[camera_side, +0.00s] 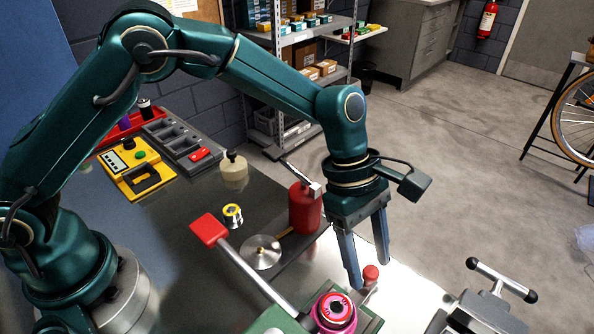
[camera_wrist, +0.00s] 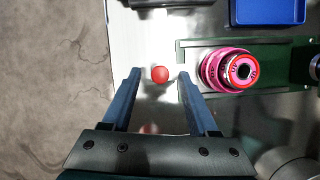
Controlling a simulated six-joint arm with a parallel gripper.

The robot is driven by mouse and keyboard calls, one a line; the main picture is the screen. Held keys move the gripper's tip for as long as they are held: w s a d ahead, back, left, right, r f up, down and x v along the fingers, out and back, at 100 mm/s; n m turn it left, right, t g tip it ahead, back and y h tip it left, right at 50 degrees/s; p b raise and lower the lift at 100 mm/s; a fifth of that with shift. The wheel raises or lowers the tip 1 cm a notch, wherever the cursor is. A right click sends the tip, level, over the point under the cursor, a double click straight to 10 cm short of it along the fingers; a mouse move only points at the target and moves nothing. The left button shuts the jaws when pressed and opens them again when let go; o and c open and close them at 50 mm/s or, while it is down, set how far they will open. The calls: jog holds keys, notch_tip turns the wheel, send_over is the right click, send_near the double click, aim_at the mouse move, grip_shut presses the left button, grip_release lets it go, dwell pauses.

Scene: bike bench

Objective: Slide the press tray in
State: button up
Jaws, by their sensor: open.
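The green press tray (camera_wrist: 206,45) shows in the wrist view, with a pink and red ringed part (camera_wrist: 222,68) on it. In the side view the ringed part (camera_side: 334,312) is at the bottom edge, with a bit of green tray (camera_side: 373,325) beside it. A red knob (camera_wrist: 160,74) stands at the tray's left end in the wrist view; it also shows in the side view (camera_side: 371,273). My gripper (camera_side: 370,275) is open and points down over the knob. In the wrist view the knob appears between my fingertips (camera_wrist: 160,73), apart from both. Whether the tips reach its height is unclear.
A lever with a red grip (camera_side: 209,230) slopes down toward the ringed part. A red bottle (camera_side: 304,208), a metal disc (camera_side: 261,252) and a small yellow-banded can (camera_side: 233,215) stand nearby. A grey clamp (camera_side: 480,312) is at right. A blue bin (camera_wrist: 270,11) lies beyond the tray.

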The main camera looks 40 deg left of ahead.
grip_shut()
dwell(1.4)
